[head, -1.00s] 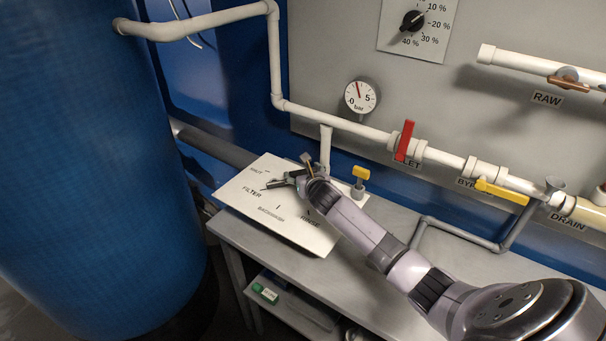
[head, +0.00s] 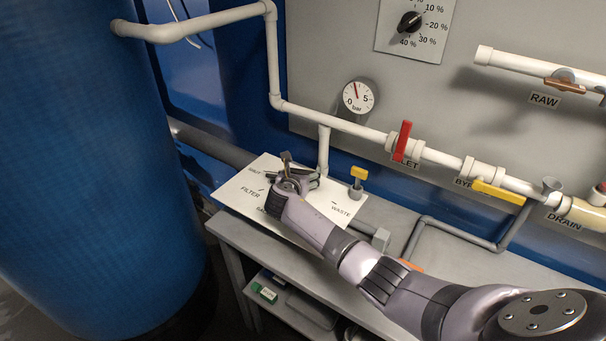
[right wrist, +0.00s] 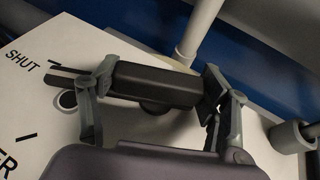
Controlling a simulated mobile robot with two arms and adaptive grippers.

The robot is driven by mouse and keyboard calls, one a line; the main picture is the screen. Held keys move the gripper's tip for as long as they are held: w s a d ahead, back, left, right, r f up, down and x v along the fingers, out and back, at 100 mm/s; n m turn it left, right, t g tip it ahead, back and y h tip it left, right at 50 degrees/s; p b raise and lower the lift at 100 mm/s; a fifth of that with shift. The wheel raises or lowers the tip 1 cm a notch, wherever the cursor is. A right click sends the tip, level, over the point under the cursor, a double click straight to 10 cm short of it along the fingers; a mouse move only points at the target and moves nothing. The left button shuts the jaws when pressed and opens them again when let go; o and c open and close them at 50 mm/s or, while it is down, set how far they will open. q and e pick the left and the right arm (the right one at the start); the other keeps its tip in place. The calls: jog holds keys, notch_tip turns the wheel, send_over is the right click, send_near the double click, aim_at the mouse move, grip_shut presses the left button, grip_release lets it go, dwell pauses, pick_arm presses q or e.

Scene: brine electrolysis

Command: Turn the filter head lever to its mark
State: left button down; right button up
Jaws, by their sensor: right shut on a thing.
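The filter head is a white plate (head: 240,211) with printed marks on the grey bench. SHUT, FILTER and WASTE show on it; my arm covers other marks. My right gripper (head: 291,177) is over the plate, shut on the dark filter head lever. In the right wrist view the lever (right wrist: 155,86) lies between the two fingers of the right gripper (right wrist: 158,82). The lever's thin left end is close to the SHUT mark (right wrist: 53,63); I cannot tell whether they line up exactly. My left gripper is not in view.
A white vertical pipe (head: 323,151) rises behind the plate, and a small yellow-handled valve (head: 359,174) stands at its right. A red lever (head: 402,141) and a yellow lever (head: 500,192) are on the wall pipe. A large blue tank (head: 90,180) stands at left.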

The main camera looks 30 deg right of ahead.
jog(key=shift+m+g+h+b, duration=0.45)
jog(key=shift+m+g+h, duration=0.45)
jog(key=shift+m+g, duration=0.15)
jog(key=o, duration=1.7)
jog(key=v, duration=1.2)
jog(key=shift+w, duration=0.1)
